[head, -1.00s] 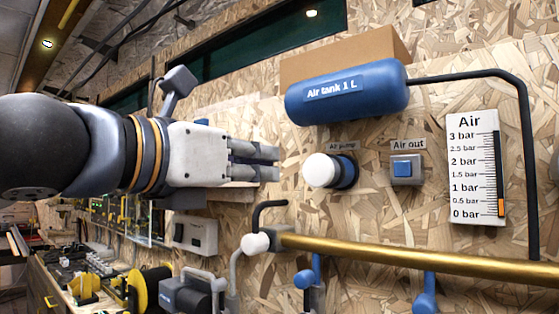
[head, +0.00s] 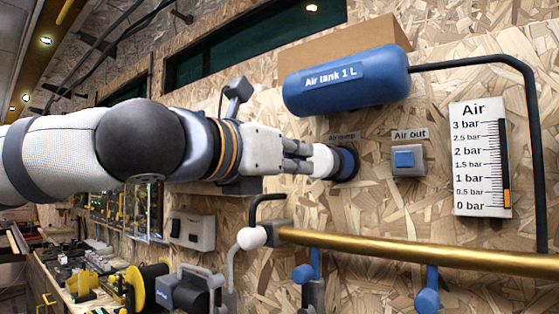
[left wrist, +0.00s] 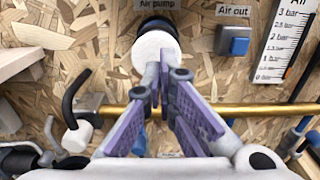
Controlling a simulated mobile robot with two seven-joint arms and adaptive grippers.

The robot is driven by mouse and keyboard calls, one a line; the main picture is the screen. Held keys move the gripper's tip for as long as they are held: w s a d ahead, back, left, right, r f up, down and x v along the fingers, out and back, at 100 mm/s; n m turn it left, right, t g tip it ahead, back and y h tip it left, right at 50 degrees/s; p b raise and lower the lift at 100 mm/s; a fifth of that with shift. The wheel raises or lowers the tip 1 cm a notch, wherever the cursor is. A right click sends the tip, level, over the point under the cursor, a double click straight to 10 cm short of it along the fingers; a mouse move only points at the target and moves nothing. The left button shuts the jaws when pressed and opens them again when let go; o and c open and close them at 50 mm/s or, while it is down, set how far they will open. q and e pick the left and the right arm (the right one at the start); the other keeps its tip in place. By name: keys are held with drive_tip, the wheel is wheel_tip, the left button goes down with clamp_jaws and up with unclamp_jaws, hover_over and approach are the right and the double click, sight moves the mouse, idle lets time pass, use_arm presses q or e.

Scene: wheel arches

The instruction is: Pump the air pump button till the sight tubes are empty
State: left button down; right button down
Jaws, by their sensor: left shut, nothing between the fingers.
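The air pump button (head: 328,162) is a white round cap on a dark blue collar on the wooden wall, under the blue air tank (head: 345,82). My left gripper (head: 322,160) is shut and empty, with its fingertips at the cap's face, covering part of it. In the left wrist view the white cap (left wrist: 155,50) shows just beyond my closed fingertips (left wrist: 156,80); contact looks likely. The air gauge (head: 480,160) shows a short orange bar, from about 0 to above 0.5 bar. No sight tubes are clearly seen. My right gripper is not in view.
A blue square Air out button (head: 404,160) sits right of the pump. A brass pipe (head: 400,249) runs below, with blue-handled valves (head: 427,298). A white-knobbed lever (head: 252,237) stands below my gripper. A black hose (head: 500,74) leaves the tank.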

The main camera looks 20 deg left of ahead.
sight(317, 161)
use_arm(q)
drive_tip(key=shift+w+d, duration=0.25)
drive_tip(key=shift+w, duration=0.4)
drive_tip(key=shift+s, duration=0.1)
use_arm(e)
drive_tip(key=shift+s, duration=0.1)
